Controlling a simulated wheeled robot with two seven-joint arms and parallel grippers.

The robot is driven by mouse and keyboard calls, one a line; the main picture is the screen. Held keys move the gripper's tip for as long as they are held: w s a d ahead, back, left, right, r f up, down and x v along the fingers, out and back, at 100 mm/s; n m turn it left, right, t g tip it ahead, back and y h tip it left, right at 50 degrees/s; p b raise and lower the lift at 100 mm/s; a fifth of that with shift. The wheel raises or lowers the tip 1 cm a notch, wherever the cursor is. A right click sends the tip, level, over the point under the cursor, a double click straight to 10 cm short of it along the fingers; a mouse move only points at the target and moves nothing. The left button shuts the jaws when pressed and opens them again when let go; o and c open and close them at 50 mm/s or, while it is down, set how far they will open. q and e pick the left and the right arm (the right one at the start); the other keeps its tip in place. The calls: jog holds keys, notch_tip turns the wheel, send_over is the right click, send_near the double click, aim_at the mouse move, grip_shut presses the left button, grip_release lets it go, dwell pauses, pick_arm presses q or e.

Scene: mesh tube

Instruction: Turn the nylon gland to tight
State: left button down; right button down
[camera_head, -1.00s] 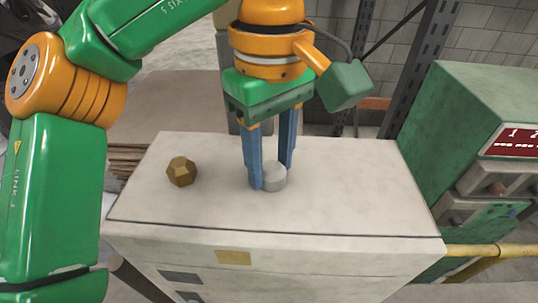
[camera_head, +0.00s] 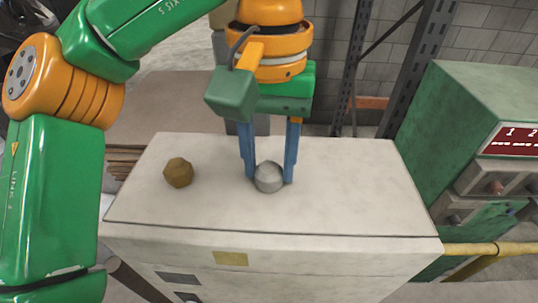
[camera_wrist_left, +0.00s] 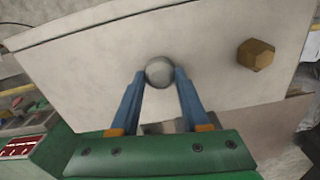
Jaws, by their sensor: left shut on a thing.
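The nylon gland (camera_head: 269,176) is a small light-grey rounded piece on top of the pale cabinet, near the middle. My left gripper (camera_head: 269,181) points down from above, with its two blue fingers on either side of the gland and shut on it. In the left wrist view, the gland (camera_wrist_left: 159,71) sits between the fingertips of the left gripper (camera_wrist_left: 159,77). The head view shows the gland at the level of the cabinet top. My right gripper is not in view.
A brown faceted piece (camera_head: 178,172) stands on the cabinet top (camera_head: 345,195), left of the gland and apart from it. The right part of the top is clear. A green machine (camera_head: 455,130) with a red display stands at the right, and a yellow pipe (camera_head: 480,250) runs below it.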

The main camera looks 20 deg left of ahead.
pick_arm(q)
jog(key=shift+f+m, duration=0.1)
jog(key=shift+m, duration=0.6)
jog(key=shift+c, duration=1.9)
grip_release()
jog(key=shift+s, duration=0.1)
